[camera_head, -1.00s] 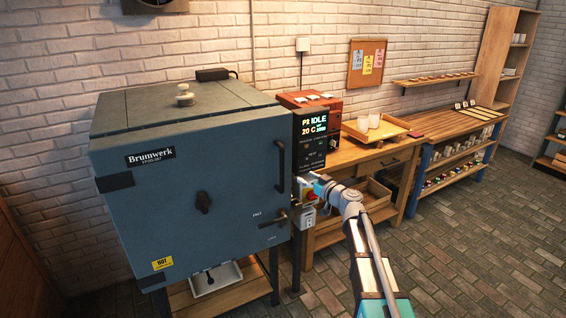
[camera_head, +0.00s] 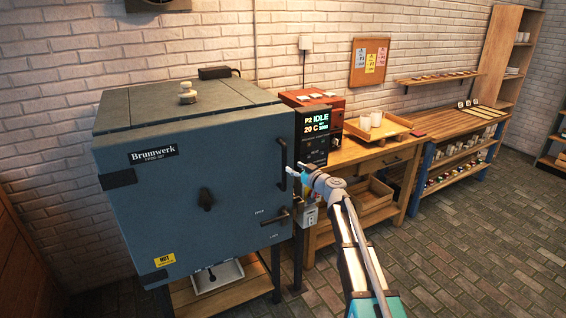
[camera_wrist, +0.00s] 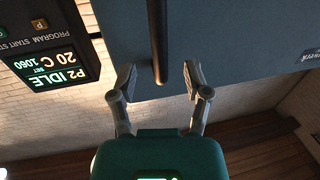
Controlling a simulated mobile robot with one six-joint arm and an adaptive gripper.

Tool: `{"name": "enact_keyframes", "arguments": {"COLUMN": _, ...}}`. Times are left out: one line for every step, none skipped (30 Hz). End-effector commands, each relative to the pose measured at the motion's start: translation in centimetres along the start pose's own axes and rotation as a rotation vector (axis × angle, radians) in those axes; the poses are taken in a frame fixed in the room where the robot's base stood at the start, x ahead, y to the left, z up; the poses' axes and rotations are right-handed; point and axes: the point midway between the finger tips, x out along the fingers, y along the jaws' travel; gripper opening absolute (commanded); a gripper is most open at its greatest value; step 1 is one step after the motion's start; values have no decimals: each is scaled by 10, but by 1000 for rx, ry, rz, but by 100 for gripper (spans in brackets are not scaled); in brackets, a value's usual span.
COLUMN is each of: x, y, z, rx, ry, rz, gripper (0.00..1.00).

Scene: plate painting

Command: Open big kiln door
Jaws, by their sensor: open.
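The big kiln (camera_head: 130,220) is a blue-grey box marked Brumwerk, and its front door (camera_head: 160,200) is shut. A dark upright handle (camera_head: 283,165) is on the door's right side. A dark lever latch (camera_head: 275,220) sits below it, near the right edge. My gripper (camera_head: 296,170) is open and close to the right of the upright handle. In the wrist view, its two fingers (camera_wrist: 160,82) are spread, with the dark handle (camera_wrist: 157,35) showing between them. I cannot tell whether the fingers touch it.
The control panel (camera_head: 315,125) reads P2 IDLE, 20 C, just right of the door. A grey box with a socket (camera_head: 309,215) is below it. The brick floor (camera_head: 440,260) in front is clear.

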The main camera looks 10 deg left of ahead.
Motion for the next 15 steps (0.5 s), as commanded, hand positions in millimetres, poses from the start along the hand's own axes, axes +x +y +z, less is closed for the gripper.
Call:
{"name": "enact_keyframes", "arguments": {"x": 11, "y": 1, "z": 0, "rx": 0, "ry": 0, "rz": -1, "gripper": 62}}
{"name": "enact_keyframes", "arguments": {"x": 16, "y": 1, "z": 0, "rx": 0, "ry": 0, "rz": -1, "gripper": 62}}
{"name": "enact_keyframes", "arguments": {"x": 22, "y": 1, "z": 0, "rx": 0, "ry": 0, "rz": -1, "gripper": 62}}
{"name": "enact_keyframes", "arguments": {"x": 26, "y": 1, "z": 0, "rx": 0, "ry": 0, "rz": 0, "gripper": 62}}
{"name": "enact_keyframes", "arguments": {"x": 30, "y": 2, "z": 0, "rx": 0, "ry": 0, "rz": 0, "gripper": 62}}
{"name": "enact_keyframes", "arguments": {"x": 36, "y": 2, "z": 0, "rx": 0, "ry": 0, "rz": 0, "gripper": 62}}
{"name": "enact_keyframes", "arguments": {"x": 39, "y": 2, "z": 0, "rx": 0, "ry": 0, "rz": -1, "gripper": 62}}
{"name": "enact_keyframes", "arguments": {"x": 43, "y": 1, "z": 0, "rx": 0, "ry": 0, "rz": -1, "gripper": 62}}
{"name": "enact_keyframes", "arguments": {"x": 47, "y": 1, "z": 0, "rx": 0, "ry": 0, "rz": 0, "gripper": 62}}
{"name": "enact_keyframes", "arguments": {"x": 50, "y": 1, "z": 0, "rx": 0, "ry": 0, "rz": 0, "gripper": 62}}
{"name": "enact_keyframes", "arguments": {"x": 53, "y": 1, "z": 0, "rx": 0, "ry": 0, "rz": 0, "gripper": 62}}
{"name": "enact_keyframes", "arguments": {"x": 56, "y": 1, "z": 0, "rx": 0, "ry": 0, "rz": 0, "gripper": 62}}
{"name": "enact_keyframes", "arguments": {"x": 58, "y": 1, "z": 0, "rx": 0, "ry": 0, "rz": 1, "gripper": 62}}
{"name": "enact_keyframes", "arguments": {"x": 60, "y": 1, "z": 0, "rx": 0, "ry": 0, "rz": 1, "gripper": 62}}
{"name": "enact_keyframes", "arguments": {"x": 61, "y": 1, "z": 0, "rx": 0, "ry": 0, "rz": 1, "gripper": 62}}
